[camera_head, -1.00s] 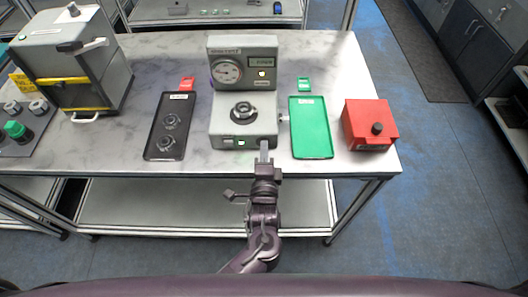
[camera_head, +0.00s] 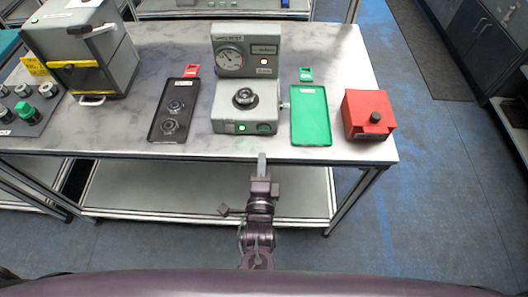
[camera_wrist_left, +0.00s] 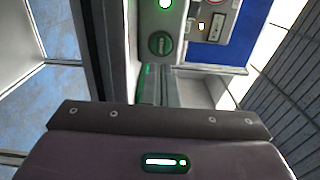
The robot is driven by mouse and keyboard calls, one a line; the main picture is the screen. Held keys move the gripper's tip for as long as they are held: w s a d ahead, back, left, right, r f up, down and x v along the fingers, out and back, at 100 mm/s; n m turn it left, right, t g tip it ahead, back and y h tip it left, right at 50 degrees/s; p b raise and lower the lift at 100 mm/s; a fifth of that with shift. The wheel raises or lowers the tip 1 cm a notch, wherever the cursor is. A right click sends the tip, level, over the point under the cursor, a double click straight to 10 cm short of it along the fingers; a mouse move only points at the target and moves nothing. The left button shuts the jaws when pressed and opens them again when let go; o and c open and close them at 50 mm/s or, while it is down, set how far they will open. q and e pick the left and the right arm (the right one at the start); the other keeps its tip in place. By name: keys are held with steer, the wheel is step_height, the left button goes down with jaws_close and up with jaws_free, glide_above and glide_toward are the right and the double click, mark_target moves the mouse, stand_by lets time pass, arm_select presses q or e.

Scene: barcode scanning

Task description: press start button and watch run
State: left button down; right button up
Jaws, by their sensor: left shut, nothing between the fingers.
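The grey test station (camera_head: 228,113) stands mid-table with a round gauge (camera_head: 231,59), a small display (camera_head: 264,50) and a lamp (camera_head: 264,61) that looks white. A round metal part (camera_head: 244,97) sits on its lower deck. Its front face has a lit green-white indicator (camera_head: 241,128) and a dark green round button (camera_head: 264,128). The button also shows in the left wrist view (camera_wrist_left: 160,43). My left gripper (camera_head: 262,158) is shut and empty, just in front of the table edge below the button, apart from it. My right gripper is not in view.
A black tray (camera_head: 187,102) with two round parts lies left of the station. An empty green tray (camera_head: 311,125) lies right. A red box (camera_head: 367,103) with a black knob is at far right. A grey cabinet (camera_head: 117,63) and a control panel (camera_head: 20,128) stand left.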

arm_select(q)
steer(key=s, duration=0.5)
steer(key=shift+s+d+b, duration=0.1)
steer(key=shift+d+b, duration=0.05)
steer(key=shift+b, duration=0.25)
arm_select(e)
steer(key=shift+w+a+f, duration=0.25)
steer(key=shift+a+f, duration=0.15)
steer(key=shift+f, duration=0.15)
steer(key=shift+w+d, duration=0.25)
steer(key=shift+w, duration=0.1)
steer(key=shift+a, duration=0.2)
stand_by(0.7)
